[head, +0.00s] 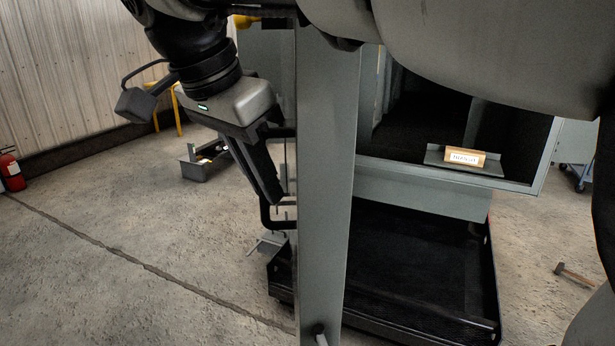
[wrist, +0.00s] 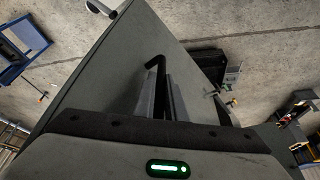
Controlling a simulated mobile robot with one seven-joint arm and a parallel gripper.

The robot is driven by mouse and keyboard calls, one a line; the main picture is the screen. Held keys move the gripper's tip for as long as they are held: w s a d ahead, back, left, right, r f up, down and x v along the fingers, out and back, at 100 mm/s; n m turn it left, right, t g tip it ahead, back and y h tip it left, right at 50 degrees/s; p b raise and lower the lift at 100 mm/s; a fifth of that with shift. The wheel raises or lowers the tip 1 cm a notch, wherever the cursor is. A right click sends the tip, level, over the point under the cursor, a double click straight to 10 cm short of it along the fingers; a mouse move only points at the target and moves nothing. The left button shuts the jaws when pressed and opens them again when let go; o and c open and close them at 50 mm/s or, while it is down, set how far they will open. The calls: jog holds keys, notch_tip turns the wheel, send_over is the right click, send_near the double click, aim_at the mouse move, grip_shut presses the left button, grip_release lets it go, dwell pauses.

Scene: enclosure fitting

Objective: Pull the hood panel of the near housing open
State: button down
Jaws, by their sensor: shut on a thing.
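The hood panel (head: 325,180) is a tall grey plate seen nearly edge-on in the head view, standing out from the near housing (head: 430,195). The housing's dark interior shows open to its right. A black bar handle (head: 264,214) sticks out from the panel's left face. My gripper (head: 272,198) is shut on this handle, its fingers reaching down from the upper left. In the wrist view, the panel (wrist: 105,75) fills the left middle and the handle's bent end (wrist: 154,64) shows between my fingers (wrist: 161,95). The panel's hinge line is not clearly visible.
A small labelled block (head: 462,158) sits on a ledge in the housing opening. A black tray-like base (head: 420,265) lies below. A grey box (head: 195,170) and a hammer (head: 574,274) lie on the floor. A red extinguisher (head: 11,170) stands far left; the left floor is mostly clear.

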jog(key=shift+r, duration=0.1)
dwell(0.3)
jog(key=c, duration=1.8)
grip_release()
jog(key=p+v, duration=0.2)
jog(key=v, duration=1)
jog(key=shift+a, duration=0.1)
